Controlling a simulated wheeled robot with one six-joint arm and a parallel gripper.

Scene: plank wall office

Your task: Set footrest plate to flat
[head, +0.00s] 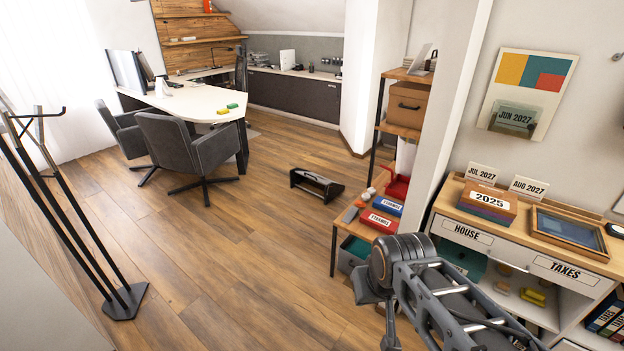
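The footrest (316,185) is a low black unit standing on the wood floor in the middle of the room, right of the grey chairs. It has dark side pieces and a plate between them that looks tilted, though its exact angle is too small to read. My arm reaches in from the bottom right, with its dark grey joint in front of the shelf. It is well short of the footrest and apart from it. No clear pair of fingertips can be made out at the arm's end.
Open floor (260,265) lies around the footrest. Grey chairs (185,145) and a white desk (195,103) stand behind left. A black coat stand (128,297) is at the left. A wood shelf (404,130) and a labelled cabinet (506,246) line the right.

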